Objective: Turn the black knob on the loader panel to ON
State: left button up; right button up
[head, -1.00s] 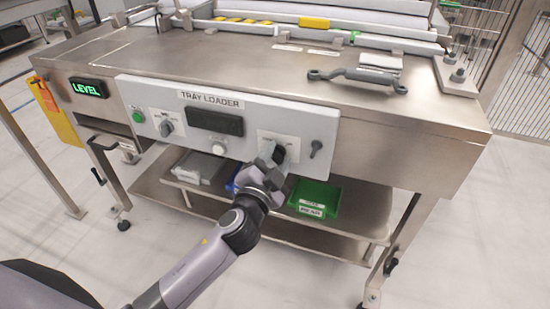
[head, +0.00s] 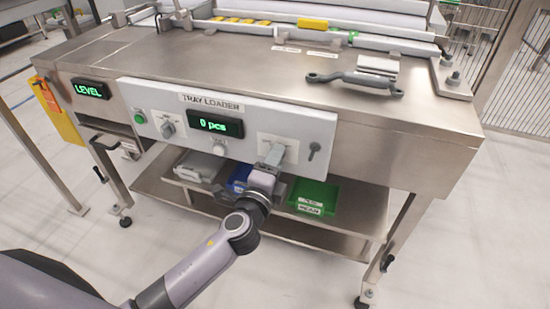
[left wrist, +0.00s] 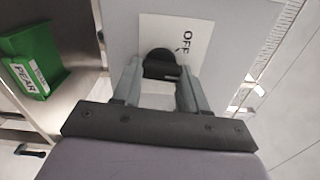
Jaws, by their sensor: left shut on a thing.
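The grey loader panel (head: 322,128) labelled TRAY LOADER is on the front of the steel table. My left gripper (head: 274,154) is at the panel's right part, in front of the knob's white label plate. In the left wrist view the black knob (left wrist: 161,62) sits between my two fingers, which are shut on it. The word OFF on its plate (left wrist: 190,38) shows beside the knob; the rest of the lettering is hidden. In the head view the gripper covers the knob. The panel display (head: 213,124) is lit and reads 0 pcs.
The panel also has a grey selector knob (head: 168,130), a green button (head: 139,117), a white knob (head: 219,147) and a small dark key-like part (head: 314,150). Green (head: 314,196) and blue (head: 238,179) bins stand on the shelf below. A grey handle tool (head: 352,78) lies on top.

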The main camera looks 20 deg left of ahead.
pick_arm(q)
jog(key=shift+f+m+p, duration=0.15)
jog(key=shift+m+p, duration=1.05)
jog(key=shift+m, duration=2.7)
jog(key=shift+a, duration=0.1)
jog(key=o, duration=1.1)
jog(key=shift+c, duration=0.2)
jog(key=shift+s, duration=0.1)
jog(key=s, duration=0.7)
jog(key=shift+a, duration=0.1)
